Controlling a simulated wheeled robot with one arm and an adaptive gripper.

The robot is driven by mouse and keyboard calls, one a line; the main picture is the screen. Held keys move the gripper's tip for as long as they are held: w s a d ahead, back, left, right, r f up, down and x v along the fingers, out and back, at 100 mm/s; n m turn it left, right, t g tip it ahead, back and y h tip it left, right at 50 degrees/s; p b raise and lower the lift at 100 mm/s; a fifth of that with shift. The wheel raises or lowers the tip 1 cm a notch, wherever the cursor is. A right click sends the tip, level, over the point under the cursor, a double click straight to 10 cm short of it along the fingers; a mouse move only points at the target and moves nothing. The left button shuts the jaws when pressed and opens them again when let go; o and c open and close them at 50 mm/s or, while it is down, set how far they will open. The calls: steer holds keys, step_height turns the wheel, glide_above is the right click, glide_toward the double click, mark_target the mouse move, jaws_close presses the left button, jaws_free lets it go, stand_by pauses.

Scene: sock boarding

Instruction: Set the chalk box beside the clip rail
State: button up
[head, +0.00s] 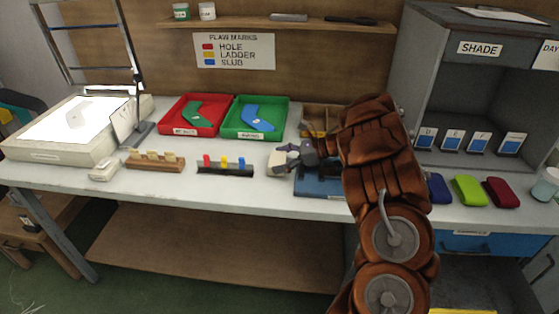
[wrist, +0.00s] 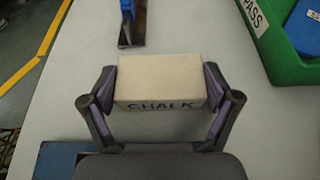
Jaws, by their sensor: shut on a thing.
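The chalk box (wrist: 160,78) is a cream block with CHALK printed on its near side in the wrist view. My gripper (wrist: 160,88) is shut on it, one finger against each end. In the head view my gripper (head: 292,158) holds the chalk box (head: 277,162) right of the clip rail, with a gap between them. The clip rail (head: 225,170) is a dark bar with red, yellow and blue clips. Its blue-clip end (wrist: 131,30) shows beyond the box in the wrist view. I cannot tell whether the box touches the table.
A blue mat (head: 318,188) lies under my arm. Red (head: 168,122) and green (head: 240,134) trays stand behind the rail. A wooden peg rack (head: 155,164) and a small pale block (head: 104,170) are at left. Bare table (head: 262,188) separates the rail and mat.

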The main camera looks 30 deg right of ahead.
steer(key=o, duration=1)
steer(key=shift+o, duration=0.2)
steer(key=shift+r, duration=0.1)
steer(key=shift+r+p, duration=0.15)
steer(key=shift+p, duration=0.35)
steer(key=b+v, duration=0.2)
steer(key=v, duration=1)
